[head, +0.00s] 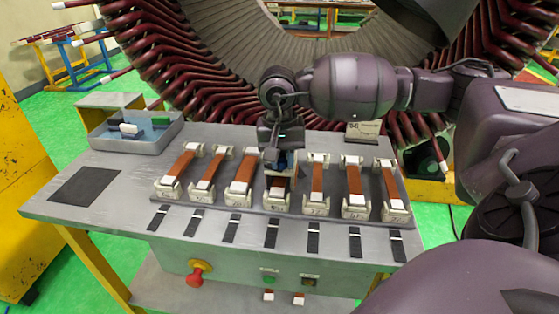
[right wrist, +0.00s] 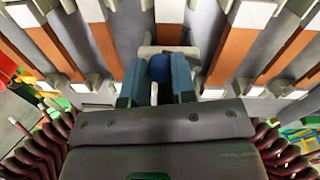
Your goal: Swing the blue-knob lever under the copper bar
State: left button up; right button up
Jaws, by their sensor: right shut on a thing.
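The blue knob (right wrist: 160,67) shows in the right wrist view between the two fingers of my right gripper (right wrist: 156,82), which is shut on it. In the head view my right gripper (head: 276,160) points down over the middle station of the row and hides the knob and most of the lever. The copper bar (right wrist: 168,12) of that station runs away from the fingers in the right wrist view. In the head view only a short part of this bar shows below the gripper. I cannot tell the lever's angle to the bar. My left gripper is not in view.
Several other copper bars (head: 243,171) lie in pale holders on both sides, close to the gripper. A grey tray (head: 104,137) with small parts stands at the table's left. A red knob (head: 196,276) is on the front panel. The large stator (head: 190,70) rises behind the table.

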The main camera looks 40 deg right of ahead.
dwell(0.4)
jog(key=o, duration=0.9)
jog(key=r, duration=1.1)
jog(key=shift+w+a+p, duration=0.15)
jog(key=shift+w+p, duration=0.05)
jog(key=shift+p, duration=0.1)
jog(key=shift+f, duration=0.1)
